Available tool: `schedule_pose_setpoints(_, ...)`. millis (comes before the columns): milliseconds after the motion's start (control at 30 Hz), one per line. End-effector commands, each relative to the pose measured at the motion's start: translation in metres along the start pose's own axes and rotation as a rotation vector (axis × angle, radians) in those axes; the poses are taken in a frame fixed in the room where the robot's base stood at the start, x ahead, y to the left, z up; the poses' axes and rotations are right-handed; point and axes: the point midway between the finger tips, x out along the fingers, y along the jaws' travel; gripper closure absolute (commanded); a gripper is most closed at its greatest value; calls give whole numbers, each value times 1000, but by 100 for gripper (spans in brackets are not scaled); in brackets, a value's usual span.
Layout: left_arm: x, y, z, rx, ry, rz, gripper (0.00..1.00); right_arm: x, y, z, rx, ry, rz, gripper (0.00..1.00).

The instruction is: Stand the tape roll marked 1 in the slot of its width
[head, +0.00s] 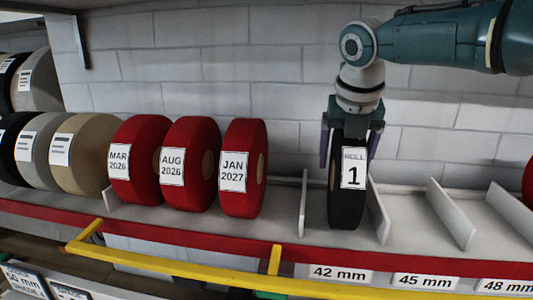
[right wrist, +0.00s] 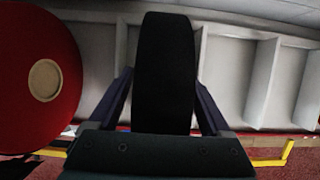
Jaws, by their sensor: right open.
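The black tape roll marked 1 (head: 345,205) stands upright between two white dividers on the shelf, in the slot above the 42 mm label (head: 340,273). Its white label with the 1 faces the front. My right gripper (head: 349,158) comes down from above with one finger on each side of the roll's upper part. In the right wrist view the roll (right wrist: 164,70) sits between the fingers, with a gap visible at each side, so the gripper is open around it. My left gripper is not in view.
Three red rolls (head: 190,195) with date labels stand to the left, with more rolls beyond. Dividers (head: 450,215) mark empty slots to the right, above the 45 mm (head: 425,281) and 48 mm labels. A yellow rail (head: 200,270) runs along the front. A brick wall stands behind.

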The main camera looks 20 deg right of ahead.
Motion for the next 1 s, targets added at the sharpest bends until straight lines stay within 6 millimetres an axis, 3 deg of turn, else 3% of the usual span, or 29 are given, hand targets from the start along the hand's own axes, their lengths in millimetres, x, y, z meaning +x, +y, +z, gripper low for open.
schedule_pose_setpoints(267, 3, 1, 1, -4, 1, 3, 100, -17, 1, 1, -1, -2, 4, 18)
schedule_pose_setpoints(467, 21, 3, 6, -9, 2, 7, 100, -51, 0, 0, -2, -7, 4, 18)
schedule_pose_setpoints(1000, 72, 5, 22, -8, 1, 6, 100, -78, 1, -78, -3, -1, 3, 18)
